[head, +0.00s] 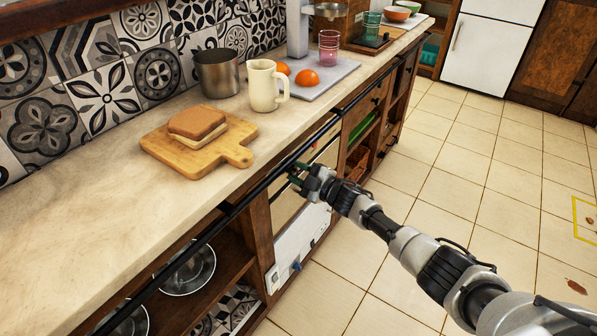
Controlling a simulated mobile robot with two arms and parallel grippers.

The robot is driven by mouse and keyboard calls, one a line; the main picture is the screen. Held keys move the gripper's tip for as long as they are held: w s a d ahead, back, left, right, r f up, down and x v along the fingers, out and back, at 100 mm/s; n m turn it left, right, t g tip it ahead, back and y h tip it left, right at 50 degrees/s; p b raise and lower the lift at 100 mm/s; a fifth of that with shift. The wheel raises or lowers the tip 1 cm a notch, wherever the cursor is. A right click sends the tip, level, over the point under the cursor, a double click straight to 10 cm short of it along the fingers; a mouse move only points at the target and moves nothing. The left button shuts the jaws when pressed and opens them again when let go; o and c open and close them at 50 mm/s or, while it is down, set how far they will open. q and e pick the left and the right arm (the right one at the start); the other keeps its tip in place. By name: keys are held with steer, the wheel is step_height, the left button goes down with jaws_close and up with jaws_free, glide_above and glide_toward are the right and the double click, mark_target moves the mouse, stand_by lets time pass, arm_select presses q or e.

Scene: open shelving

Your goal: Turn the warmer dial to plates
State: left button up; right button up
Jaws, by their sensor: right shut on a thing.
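The built-in appliance under the counter, which I take for the warmer (303,232), has a pale front with a shiny upper panel and a white lower panel. A small blue knob (296,266) shows on the lower panel. My right gripper (295,176) is at the upper part of this front, just below the counter edge, well above the blue knob. It is shut on a small part there; its fingers hide that part, so I cannot tell whether it is the dial. No dial markings are readable. My left gripper is not in view.
The countertop (75,225) overhangs the front, with a dark rail (235,210) along its edge. A cutting board (180,170) with a sandwich, a cream mug (264,88) and a metal pot (217,75) stand above. Open shelves hold bowls at lower left.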

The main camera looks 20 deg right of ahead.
steer(key=o, duration=0.9)
steer(key=shift+o, duration=0.2)
steer(key=shift+s+d, duration=0.1)
steer(key=shift+s+d+f, duration=0.1)
steer(key=shift+s+d, duration=0.1)
steer(key=shift+s, duration=0.1)
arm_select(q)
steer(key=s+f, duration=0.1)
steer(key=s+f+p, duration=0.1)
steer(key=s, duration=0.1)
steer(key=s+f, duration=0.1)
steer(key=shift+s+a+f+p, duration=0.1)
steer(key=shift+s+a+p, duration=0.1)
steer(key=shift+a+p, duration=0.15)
arm_select(e)
steer(key=v, duration=0.9)
steer(key=shift+s+d, duration=0.25)
steer(key=shift+s, duration=0.1)
